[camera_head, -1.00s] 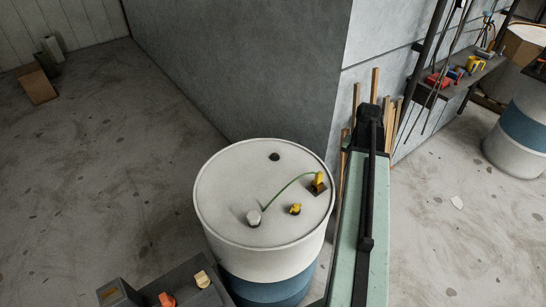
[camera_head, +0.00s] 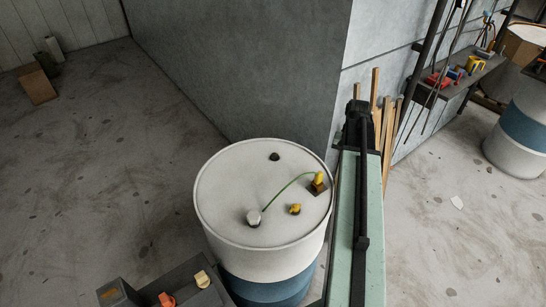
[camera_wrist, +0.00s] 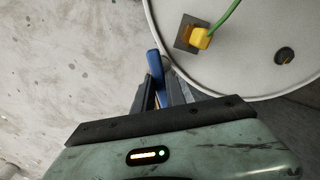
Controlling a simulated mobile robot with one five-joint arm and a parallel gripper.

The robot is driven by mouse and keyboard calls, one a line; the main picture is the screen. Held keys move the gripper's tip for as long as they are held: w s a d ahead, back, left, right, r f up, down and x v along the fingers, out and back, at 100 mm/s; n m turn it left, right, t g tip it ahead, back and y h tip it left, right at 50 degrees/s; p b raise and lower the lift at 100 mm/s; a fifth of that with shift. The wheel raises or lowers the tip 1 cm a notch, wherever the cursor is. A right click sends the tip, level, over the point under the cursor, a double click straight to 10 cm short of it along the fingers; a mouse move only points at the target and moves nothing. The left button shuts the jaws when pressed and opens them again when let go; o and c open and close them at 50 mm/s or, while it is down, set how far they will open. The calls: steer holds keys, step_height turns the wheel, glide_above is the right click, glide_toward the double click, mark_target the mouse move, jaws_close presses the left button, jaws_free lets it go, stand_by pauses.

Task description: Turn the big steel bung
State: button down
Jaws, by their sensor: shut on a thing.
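A white and blue drum (camera_head: 215,190) stands in the middle of the head view. A pale grey raised bung (camera_head: 253,217), the largest fitting on the lid, sits near its front edge and seems to be the big steel bung; it is out of the wrist view. A smaller dark bung (camera_head: 274,157) is at the back of the lid and also shows in the wrist view (camera_wrist: 285,55). My gripper (camera_wrist: 165,92) is shut on a blue-handled tool (camera_wrist: 154,64), mostly hidden, just outside the drum's rim. My jaws are not visible in the head view.
A grey wall (camera_head: 250,60) stands behind the drum.

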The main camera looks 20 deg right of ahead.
steer(key=w+a+n, duration=0.2)
steer(key=w+a, duration=0.6)
steer(key=w, duration=0.4)
steer(key=w+a+n, duration=0.2)
steer(key=w+a, duration=0.6)
steer(key=w, duration=0.5)
steer(key=shift+w+a+n, duration=0.3)
steer(key=shift+a, duration=0.05)
stand_by(6.1)
